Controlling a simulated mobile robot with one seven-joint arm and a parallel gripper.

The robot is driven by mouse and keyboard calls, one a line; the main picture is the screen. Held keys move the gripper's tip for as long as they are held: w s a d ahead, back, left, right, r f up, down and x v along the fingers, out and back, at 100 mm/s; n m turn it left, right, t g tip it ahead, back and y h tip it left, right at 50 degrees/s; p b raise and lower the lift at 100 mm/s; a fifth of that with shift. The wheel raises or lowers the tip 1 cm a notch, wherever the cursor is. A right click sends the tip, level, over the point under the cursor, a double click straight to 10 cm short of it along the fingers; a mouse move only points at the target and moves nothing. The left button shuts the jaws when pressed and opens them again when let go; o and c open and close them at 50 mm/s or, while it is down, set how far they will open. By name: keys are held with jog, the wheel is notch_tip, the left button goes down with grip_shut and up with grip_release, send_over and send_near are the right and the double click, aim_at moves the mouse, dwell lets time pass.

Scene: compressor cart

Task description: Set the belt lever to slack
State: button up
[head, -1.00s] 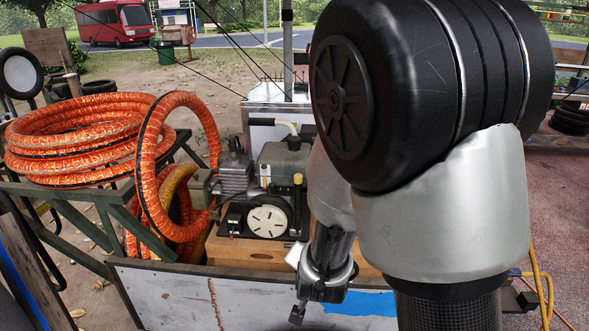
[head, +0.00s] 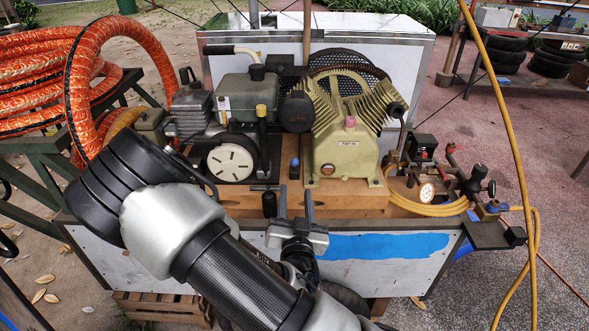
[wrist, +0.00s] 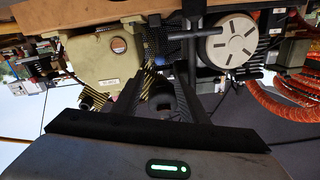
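My gripper (head: 296,192) is low at the cart's front edge, pointing at the machinery. Its two fingers stand apart with nothing held; they also show open in the wrist view (wrist: 163,80). Just left of the fingers, a short black handle (head: 269,205) hangs at the wooden deck's front edge. A small blue-tipped lever (head: 294,166) stands behind the fingertips, between engine and pump. A taller black lever with a yellow collar (head: 262,128) rises beside the white slotted disc. I cannot tell for sure which of these is the belt lever, or its setting.
The engine (head: 248,98) is at left with its white disc (head: 232,162). The cream compressor pump (head: 345,145) is at right, before a black mesh guard (head: 350,62). A gauge, valves and yellow hose (head: 432,206) crowd the right end. Orange hose coils (head: 35,75) stand at left.

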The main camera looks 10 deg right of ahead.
aim_at(295, 164)
jog(key=w+d+b, duration=0.1)
jog(key=w, duration=0.3)
jog(key=w+b, duration=0.1)
jog(key=w, duration=0.4)
jog(key=w+d+b, duration=0.1)
jog(key=w, duration=0.4)
jog(key=shift+w+d+b, duration=0.25)
jog(key=shift+d+b, duration=0.05)
jog(key=shift+b, duration=0.05)
grip_shut()
